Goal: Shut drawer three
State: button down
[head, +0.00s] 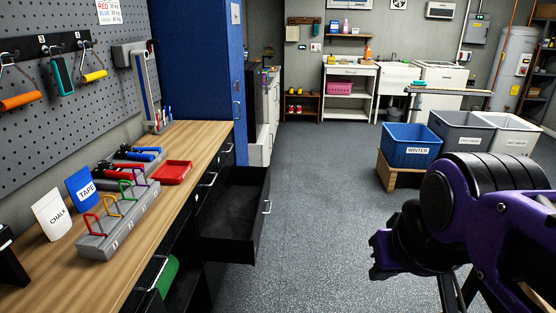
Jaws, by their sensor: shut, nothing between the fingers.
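A black drawer (228,232) stands pulled out from under the wooden workbench, into the aisle. It looks empty inside, and a silver bar handle (267,193) is on its front, which faces right. I see no number on it, so I cannot tell if it is drawer three. My gripper (379,258) is to the right of the drawer, well apart from it, and points left. It is shut and holds nothing.
The workbench (185,137) holds a grey rack (118,222) with coloured carabiners, a red tray (172,172) and pouches. A green roll (166,275) shows below it. A blue cabinet (200,70) stands behind. Bins (411,152) stand right. Floor between is clear.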

aim_at(232, 232)
jog(key=i, duration=1.15)
